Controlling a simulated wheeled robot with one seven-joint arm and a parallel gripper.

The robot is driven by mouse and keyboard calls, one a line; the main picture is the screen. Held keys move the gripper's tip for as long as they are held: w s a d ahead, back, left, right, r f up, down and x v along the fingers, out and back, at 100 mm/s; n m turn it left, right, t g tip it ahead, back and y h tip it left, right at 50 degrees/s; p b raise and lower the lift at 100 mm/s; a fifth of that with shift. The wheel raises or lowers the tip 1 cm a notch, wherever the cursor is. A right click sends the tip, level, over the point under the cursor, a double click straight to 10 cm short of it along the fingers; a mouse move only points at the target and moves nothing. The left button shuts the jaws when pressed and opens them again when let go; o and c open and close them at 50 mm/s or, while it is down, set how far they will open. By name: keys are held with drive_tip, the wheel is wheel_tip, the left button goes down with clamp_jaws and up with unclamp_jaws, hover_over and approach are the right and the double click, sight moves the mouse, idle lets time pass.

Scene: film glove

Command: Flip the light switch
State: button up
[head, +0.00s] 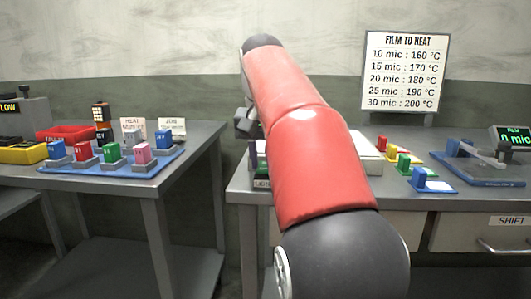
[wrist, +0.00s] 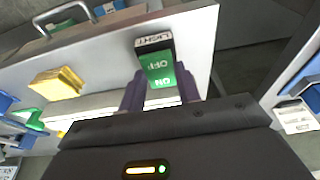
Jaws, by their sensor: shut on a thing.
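The light switch (wrist: 158,66) shows in the wrist view as a green block marked OFF and ON, with a black and white LIGHT label above it, upside down in this view. It is on the pale top of a bench. My gripper (wrist: 160,92) has its two purple fingers on either side of the switch's lower part and is shut on it. In the head view my red and black arm reaches over the right bench and hides the gripper and most of the switch area.
In the wrist view a yellow block (wrist: 55,83) lies left of the switch. In the head view small coloured blocks, a blue device (head: 480,165) and a temperature sign (head: 406,72) are right of my arm. The left table holds a blue tray (head: 110,166); a gap separates the tables.

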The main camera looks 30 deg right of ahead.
drive_tip(key=shift+w+d+g, duration=0.15)
drive_tip(key=shift+w+g, duration=0.1)
drive_tip(key=shift+g, duration=0.15)
drive_tip(key=shift+r+g+y, duration=0.1)
drive_tip(key=shift+g+y, duration=0.5)
drive_tip(key=shift+y, duration=0.1)
drive_tip(key=o, duration=1)
